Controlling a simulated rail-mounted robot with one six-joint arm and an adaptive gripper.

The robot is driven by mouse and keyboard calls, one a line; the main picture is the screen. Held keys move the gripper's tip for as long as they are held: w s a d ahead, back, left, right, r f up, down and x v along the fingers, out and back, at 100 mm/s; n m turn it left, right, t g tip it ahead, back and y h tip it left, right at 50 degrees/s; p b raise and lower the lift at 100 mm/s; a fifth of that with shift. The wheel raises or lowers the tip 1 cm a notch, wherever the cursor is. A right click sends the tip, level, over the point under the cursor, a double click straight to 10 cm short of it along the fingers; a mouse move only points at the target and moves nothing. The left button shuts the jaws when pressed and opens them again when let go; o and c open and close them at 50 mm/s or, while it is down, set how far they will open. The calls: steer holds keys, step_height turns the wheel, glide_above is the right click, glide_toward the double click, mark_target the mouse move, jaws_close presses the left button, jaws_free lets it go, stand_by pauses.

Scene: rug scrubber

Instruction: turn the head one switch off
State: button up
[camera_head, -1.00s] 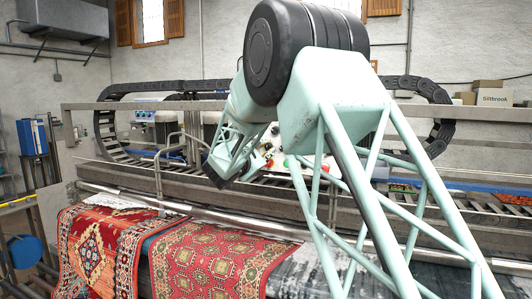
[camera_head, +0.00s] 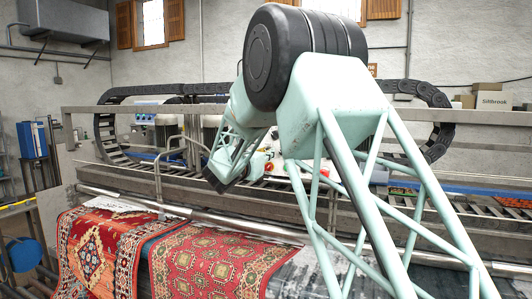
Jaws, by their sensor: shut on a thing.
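A panel with white and red parts (camera_head: 290,168) shows in the head view beside my pale green arm, on the machine at the back of the rail. It is small and partly covered by my arm. I cannot make out the head one switch or its position. My forearm reaches down behind the big black elbow joint toward this panel. My gripper is hidden behind my own arm, so its fingers and anything between them do not show.
Two patterned red rugs (camera_head: 212,262) lie over the machine's front. A metal rail (camera_head: 330,112) and a bent tube handle (camera_head: 160,180) stand left of and behind my arm. Black cable chains (camera_head: 150,90) loop behind. Cardboard boxes (camera_head: 493,97) sit at the far right.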

steer(key=shift+n, duration=0.6)
steer(key=o, duration=0.8)
steer(key=shift+o, duration=0.2)
steer(key=shift+s, duration=0.15)
steer(key=v, duration=1.1)
steer(key=shift+s+a, duration=0.15)
steer(key=shift+s, duration=0.2)
